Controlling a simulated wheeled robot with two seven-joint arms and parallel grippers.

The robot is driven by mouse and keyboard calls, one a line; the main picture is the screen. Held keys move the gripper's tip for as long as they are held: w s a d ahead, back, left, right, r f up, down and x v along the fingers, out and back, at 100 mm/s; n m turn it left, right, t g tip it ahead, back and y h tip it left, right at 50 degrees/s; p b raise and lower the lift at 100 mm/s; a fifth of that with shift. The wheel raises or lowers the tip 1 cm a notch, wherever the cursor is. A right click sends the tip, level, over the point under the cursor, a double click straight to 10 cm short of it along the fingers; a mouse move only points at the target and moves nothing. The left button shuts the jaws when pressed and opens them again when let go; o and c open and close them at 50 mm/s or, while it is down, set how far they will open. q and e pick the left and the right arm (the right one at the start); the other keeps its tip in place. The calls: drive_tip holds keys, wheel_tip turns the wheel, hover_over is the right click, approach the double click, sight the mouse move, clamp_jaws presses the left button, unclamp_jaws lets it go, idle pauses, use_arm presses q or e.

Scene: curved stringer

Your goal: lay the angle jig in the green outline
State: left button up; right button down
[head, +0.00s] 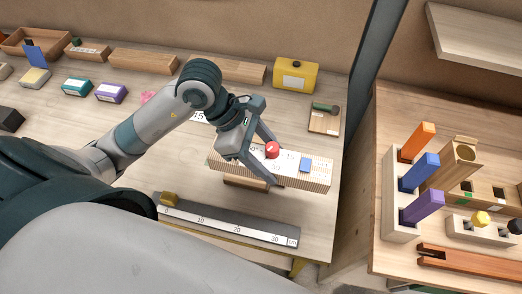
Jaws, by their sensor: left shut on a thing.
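My left gripper (271,158) reaches in from the left over the bench, with its fingers closed around a red knob (272,150). The knob stands on a pale board (318,172) with a striped front edge and a white marked top. A small blue block (305,164) is on the board to the right of the knob. Whether the knob belongs to the angle jig I cannot tell, and the gripper hides part of the board. I cannot make out a green outline for certain. My right gripper is not in view.
A long ruler (220,222) with a yellow block (170,199) lies along the front edge. A yellow box (296,75) and a small wooden tray (324,121) stand behind. On the right bench, a pale rack (391,190) holds orange, blue and purple bars.

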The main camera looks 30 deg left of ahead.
use_arm(q)
drive_tip(key=w+f+b, duration=0.1)
drive_tip(key=b, duration=0.2)
drive_tip(key=shift+a+f, duration=0.1)
drive_tip(key=shift+a, duration=0.3)
drive_tip(key=shift+w+a+f+b, duration=0.2)
drive_tip(key=shift+b, duration=0.2)
drive_tip(key=shift+w+a+f+b, duration=0.5)
drive_tip(key=shift+w+b, duration=0.15)
drive_tip(key=shift+b, duration=0.15)
drive_tip(key=w+a+f+p, duration=0.2)
drive_tip(key=w+a+f, duration=0.1)
drive_tip(key=w+a, duration=0.1)
drive_tip(key=shift+w+a+f+p, duration=0.2)
drive_tip(key=shift+w+f+p, duration=0.1)
drive_tip(key=shift+w, duration=0.4)
drive_tip(key=shift+f, duration=0.1)
